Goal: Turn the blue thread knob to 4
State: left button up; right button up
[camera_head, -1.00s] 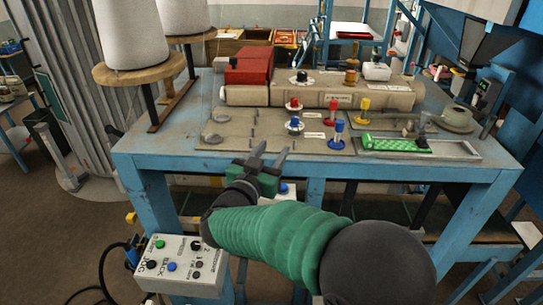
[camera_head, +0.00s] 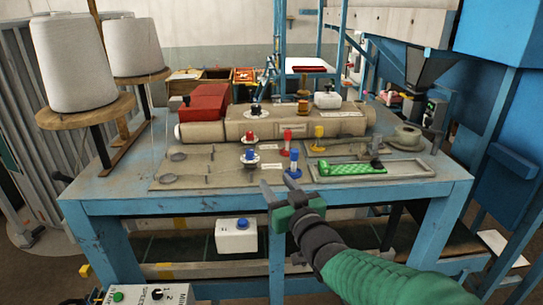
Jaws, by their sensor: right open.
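The blue thread knob (camera_head: 250,155) sits on a white dial on the beige top plate of the machine, left of a blue-topped post (camera_head: 294,163). The dial's numbers are too small to read. A red knob (camera_head: 249,137) on a similar dial is just behind it, and a black knob (camera_head: 256,110) is farther back. My right gripper (camera_head: 279,187) is open and empty, in front of the table's front edge, below and slightly right of the blue knob, apart from it. My left gripper is not in view.
The blue table (camera_head: 120,190) carries the machine. Thread cones (camera_head: 72,65) are at the left. A white box with a blue button (camera_head: 237,238) is below the table.

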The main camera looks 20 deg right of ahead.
jog(key=p, duration=0.4)
send_near(252, 154)
jog(key=shift+w+a+r, duration=0.15)
jog(key=shift+w+a, duration=0.15)
jog(key=shift+w, duration=0.25)
jog(key=shift+w+a+r, duration=0.1)
jog(key=shift+w+a, duration=0.15)
jog(key=shift+w, duration=0.3)
jog(key=w+p, duration=0.1)
jog(key=w, duration=0.3)
jog(key=w+d+p, duration=0.1)
jog(key=w, duration=0.1)
jog(key=shift+w+p, duration=0.3)
jog(key=shift+w, duration=0.1)
jog(key=shift+w+d+f, duration=0.15)
jog(key=shift+w+f, duration=0.1)
jog(key=shift+w, duration=0.15)
jog(key=shift+a, duration=0.55)
jog(key=c, duration=0.4)
jog(key=shift+c, duration=2.4)
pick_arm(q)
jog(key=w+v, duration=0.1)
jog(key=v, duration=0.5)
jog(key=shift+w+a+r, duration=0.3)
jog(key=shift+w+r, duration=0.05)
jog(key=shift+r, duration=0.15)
pick_arm(e)
jog(key=shift+d, duration=0.3)
grip_shut()
